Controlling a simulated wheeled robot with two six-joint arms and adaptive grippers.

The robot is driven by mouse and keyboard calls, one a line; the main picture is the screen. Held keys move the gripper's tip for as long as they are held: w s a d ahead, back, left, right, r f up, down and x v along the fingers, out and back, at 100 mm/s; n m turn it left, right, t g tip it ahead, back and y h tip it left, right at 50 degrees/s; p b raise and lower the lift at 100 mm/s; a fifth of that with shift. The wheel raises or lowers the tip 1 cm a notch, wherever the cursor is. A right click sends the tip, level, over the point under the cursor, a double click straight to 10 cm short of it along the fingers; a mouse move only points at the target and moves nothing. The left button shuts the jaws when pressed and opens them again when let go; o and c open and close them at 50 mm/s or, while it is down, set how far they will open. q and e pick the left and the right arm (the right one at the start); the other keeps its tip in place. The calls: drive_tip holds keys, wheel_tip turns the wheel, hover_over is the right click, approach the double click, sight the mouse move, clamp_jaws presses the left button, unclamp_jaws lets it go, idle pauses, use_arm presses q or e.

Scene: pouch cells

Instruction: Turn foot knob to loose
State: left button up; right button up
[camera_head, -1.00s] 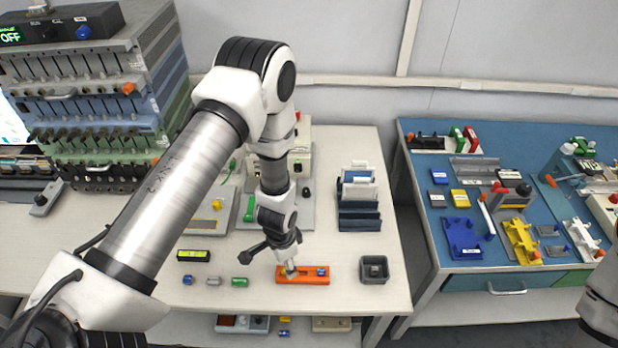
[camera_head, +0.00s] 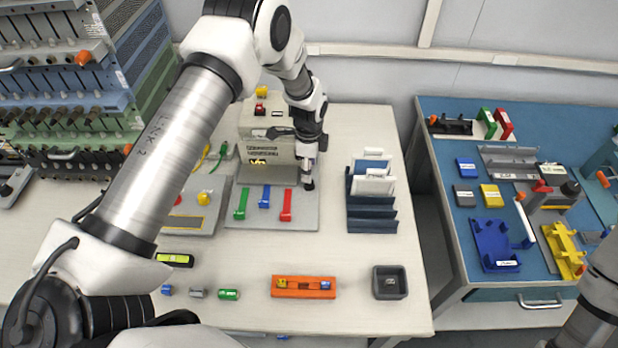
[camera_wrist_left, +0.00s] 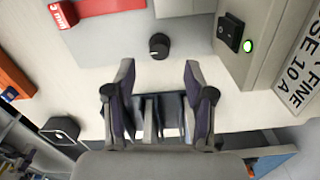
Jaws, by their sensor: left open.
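The black round foot knob (camera_wrist_left: 159,46) sits on the grey base plate (camera_wrist_left: 195,50), with a pale mark on its top. In the wrist view it lies ahead of my left gripper (camera_wrist_left: 158,78), roughly between the lines of the two fingers. The fingers are apart with nothing between them. In the head view my left gripper (camera_head: 308,166) points down over the right edge of the base plate (camera_head: 255,216), just above the dark knob (camera_head: 308,184). Whether it touches the knob is hard to tell. My right gripper is out of view.
A beige box with a black switch (camera_wrist_left: 231,31) stands close to the knob. A dark blue rack (camera_head: 370,212) stands to the right. An orange block (camera_head: 303,293) and grey bin (camera_head: 389,296) are nearer.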

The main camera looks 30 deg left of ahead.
sight(309, 184)
use_arm(q)
wheel_tip(309, 184, down, 6)
drive_tip(key=shift+p, duration=0.6)
drive_tip(key=shift+r, duration=0.1)
drive_tip(key=shift+s, duration=0.1)
clamp_jaws()
